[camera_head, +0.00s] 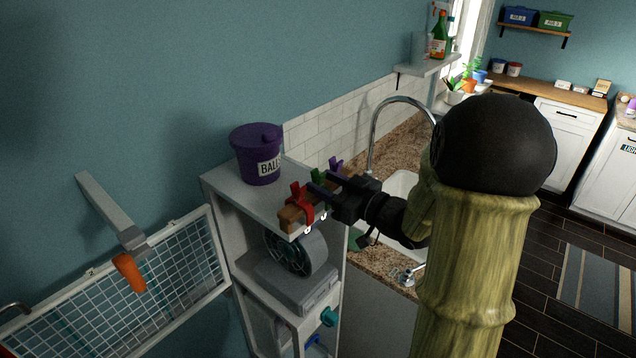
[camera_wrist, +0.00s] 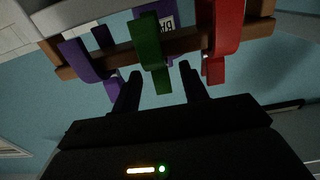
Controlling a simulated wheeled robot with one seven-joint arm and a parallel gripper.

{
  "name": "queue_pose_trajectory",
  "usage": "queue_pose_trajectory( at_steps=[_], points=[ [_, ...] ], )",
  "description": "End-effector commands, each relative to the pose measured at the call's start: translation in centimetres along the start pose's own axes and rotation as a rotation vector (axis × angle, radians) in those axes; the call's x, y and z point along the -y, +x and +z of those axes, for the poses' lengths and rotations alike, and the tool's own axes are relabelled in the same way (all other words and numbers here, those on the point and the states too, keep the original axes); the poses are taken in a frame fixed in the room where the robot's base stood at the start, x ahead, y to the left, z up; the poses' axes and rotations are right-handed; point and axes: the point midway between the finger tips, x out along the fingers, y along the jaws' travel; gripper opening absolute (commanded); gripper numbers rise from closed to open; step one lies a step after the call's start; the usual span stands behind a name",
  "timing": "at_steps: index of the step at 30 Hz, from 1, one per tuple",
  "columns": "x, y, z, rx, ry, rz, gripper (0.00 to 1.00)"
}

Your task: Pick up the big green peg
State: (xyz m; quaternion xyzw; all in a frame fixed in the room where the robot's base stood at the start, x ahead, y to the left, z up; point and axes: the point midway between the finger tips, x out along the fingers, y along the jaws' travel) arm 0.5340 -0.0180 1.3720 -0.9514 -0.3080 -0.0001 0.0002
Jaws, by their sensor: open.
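The big green peg (camera_head: 320,178) is clipped on a wooden bar (camera_head: 291,215) at the shelf unit's top front edge, between a red peg (camera_head: 301,203) and a purple peg (camera_head: 335,164). In the wrist view the green peg (camera_wrist: 150,52) hangs over the bar, with the purple peg (camera_wrist: 85,62) to its left and the red peg (camera_wrist: 224,38) to its right. My gripper (camera_head: 318,185) is open, its fingers reaching toward the bar. In the wrist view the green peg's lower end lies ahead of the gap between my fingertips (camera_wrist: 158,82). I cannot tell whether they touch.
A purple bucket labelled BALLS (camera_head: 258,156) stands on the shelf top (camera_head: 222,182) behind the bar. A grey fan-like thing (camera_head: 296,252) is on the shelf below. A sink with a curved tap (camera_head: 398,99) lies right of the unit. A wire rack (camera_head: 150,290) is at left.

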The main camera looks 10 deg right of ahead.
Motion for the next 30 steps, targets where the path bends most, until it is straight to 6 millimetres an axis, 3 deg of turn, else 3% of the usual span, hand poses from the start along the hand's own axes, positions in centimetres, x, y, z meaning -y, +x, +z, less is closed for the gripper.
queue_pose_trajectory(
  at_steps=[9,25,26,30],
  points=[
    [0.1,3.8,-0.2,0.001,0.000,-0.002,0.44],
    [0.4,4.2,0.0,0.000,0.000,-0.008,0.44],
    [0.4,4.2,0.0,0.000,0.000,-0.007,0.42],
    [0.2,4.0,0.0,0.000,0.000,-0.003,0.14]
  ],
)
